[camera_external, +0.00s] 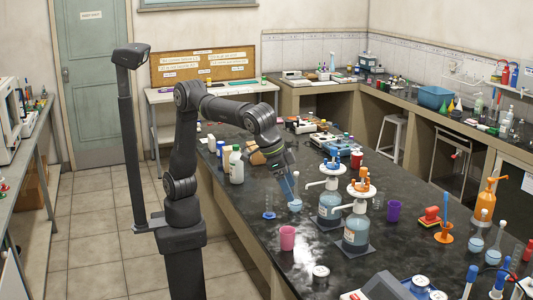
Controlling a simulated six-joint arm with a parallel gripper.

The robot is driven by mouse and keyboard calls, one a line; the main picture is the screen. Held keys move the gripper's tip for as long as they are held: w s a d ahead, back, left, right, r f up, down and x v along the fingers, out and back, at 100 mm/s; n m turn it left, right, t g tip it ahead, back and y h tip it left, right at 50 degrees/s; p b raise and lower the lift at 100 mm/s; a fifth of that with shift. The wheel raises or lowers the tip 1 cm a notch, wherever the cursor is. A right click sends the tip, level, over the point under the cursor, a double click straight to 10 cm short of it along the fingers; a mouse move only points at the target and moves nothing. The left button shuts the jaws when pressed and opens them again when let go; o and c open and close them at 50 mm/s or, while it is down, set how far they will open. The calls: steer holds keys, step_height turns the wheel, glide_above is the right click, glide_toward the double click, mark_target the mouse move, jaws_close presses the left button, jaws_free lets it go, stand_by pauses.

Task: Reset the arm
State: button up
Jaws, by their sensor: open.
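My arm rises at the left of the bench and bends over it. My gripper (287,188) points down over the black bench top, close to a small flask with pale blue liquid (295,205). The gripper is open. The fingers and the flask's neck overlap in this view, so I cannot tell whether they touch. The flask appears upright on the bench.
Two large dispenser bottles (356,232) stand just right of the gripper. A pink cup (287,238) is in front, a small cylinder with a blue base (269,203) to the left, and a white bottle (236,165) farther left. A purple cup (393,210) stands right.

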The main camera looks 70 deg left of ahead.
steer(key=w+a+r+n, duration=0.1)
steer(key=w+a, duration=0.1)
steer(key=w, duration=0.5)
steer(key=w+a+r+n+y, duration=0.1)
steer(key=w+a+r, duration=0.1)
steer(key=w, duration=0.6)
steer(key=shift+a+r+n, duration=0.2)
steer(key=shift+a+n, duration=0.1)
steer(key=shift+a, duration=0.4)
